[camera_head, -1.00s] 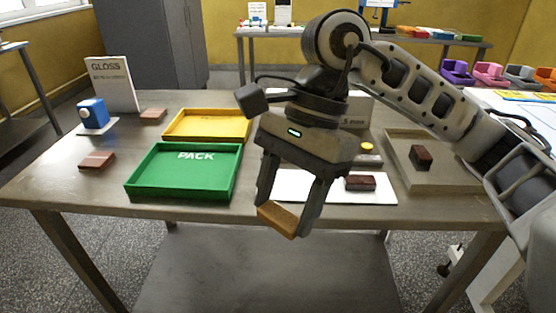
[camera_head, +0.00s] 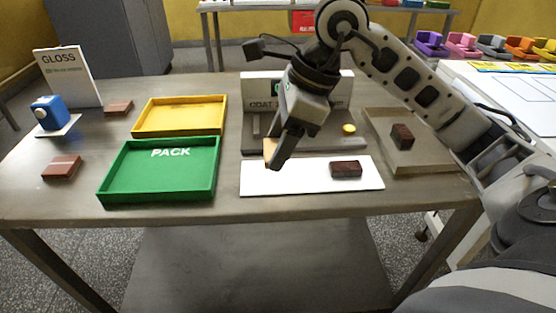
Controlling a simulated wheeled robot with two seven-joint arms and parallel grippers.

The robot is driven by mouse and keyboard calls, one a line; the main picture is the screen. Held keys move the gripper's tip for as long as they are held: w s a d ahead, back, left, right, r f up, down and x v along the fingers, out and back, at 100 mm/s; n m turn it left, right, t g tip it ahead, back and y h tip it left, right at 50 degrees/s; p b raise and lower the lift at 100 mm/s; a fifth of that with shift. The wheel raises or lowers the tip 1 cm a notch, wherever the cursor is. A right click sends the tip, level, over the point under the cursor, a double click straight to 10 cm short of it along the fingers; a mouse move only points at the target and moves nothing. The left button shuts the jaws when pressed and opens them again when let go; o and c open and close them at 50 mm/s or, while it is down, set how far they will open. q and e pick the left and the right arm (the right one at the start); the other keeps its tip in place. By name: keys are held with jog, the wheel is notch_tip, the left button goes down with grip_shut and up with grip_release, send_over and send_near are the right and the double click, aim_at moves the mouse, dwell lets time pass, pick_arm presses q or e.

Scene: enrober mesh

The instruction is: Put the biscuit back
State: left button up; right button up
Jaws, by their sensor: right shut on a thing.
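My right gripper (camera_head: 277,160) is shut on a tan biscuit (camera_head: 269,148), over the back edge of a white mat (camera_head: 302,180) at the table's middle. The biscuit is mostly hidden behind the gripper's finger; I cannot tell whether it touches anything below. A dark brown coated biscuit (camera_head: 346,169) lies on the white mat. Another dark biscuit (camera_head: 402,136) sits in the beige tray (camera_head: 428,163) at the right. Behind the gripper is a grey machine (camera_head: 336,139) with a yellow button (camera_head: 349,129) and a panel reading COAT. My left gripper is not in view.
A green tray (camera_head: 157,196) marked PACK and a yellow tray (camera_head: 181,131) stand empty left of the mat. Further left are reddish-brown blocks (camera_head: 62,167), a blue device (camera_head: 47,113) and a GLOSS sign (camera_head: 72,78). The table front is clear.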

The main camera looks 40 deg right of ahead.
aim_at(271, 176)
jog(key=w+f, duration=0.1)
jog(key=d+f, duration=0.1)
jog(key=w+f, duration=0.1)
jog(key=shift+w+d+f, duration=0.3)
jog(key=shift+d+f, duration=0.05)
jog(key=f, duration=0.3)
jog(key=shift+w+d+f, duration=0.15)
jog(key=shift+w+d, duration=0.05)
jog(key=shift+w, duration=0.05)
jog(key=shift+f, duration=0.45)
jog(key=o, duration=0.8)
jog(key=shift+c, duration=0.2)
jog(key=shift+r, duration=0.35)
jog(key=shift+d+r, duration=0.15)
jog(key=shift+r, duration=0.2)
jog(key=v, duration=1.1)
